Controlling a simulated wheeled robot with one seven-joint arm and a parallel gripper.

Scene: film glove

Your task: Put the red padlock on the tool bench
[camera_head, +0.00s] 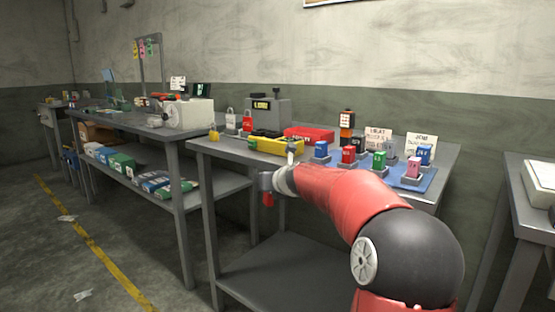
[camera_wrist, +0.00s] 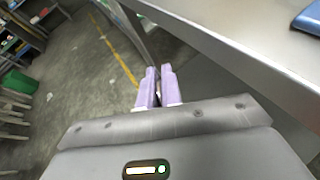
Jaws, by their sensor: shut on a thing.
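My gripper (camera_head: 267,184) hangs in front of the near grey bench (camera_head: 228,153), below its top and apart from it. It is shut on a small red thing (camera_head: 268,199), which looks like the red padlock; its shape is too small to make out. In the wrist view my gripper's pale purple fingers (camera_wrist: 160,70) are close together over the floor, and the held thing is mostly hidden between them. Another red padlock-shaped thing (camera_head: 248,123) stands on the near bench beside a grey padlock (camera_head: 231,121). Which bench is the tool bench is not clear.
The near bench holds a yellow tray (camera_head: 275,147), a red box (camera_head: 309,134) and several coloured blocks on a blue mat (camera_head: 411,184). A second bench (camera_head: 150,131) at left carries a pale machine (camera_head: 190,113). Open floor with a yellow line (camera_head: 90,239) lies at left.

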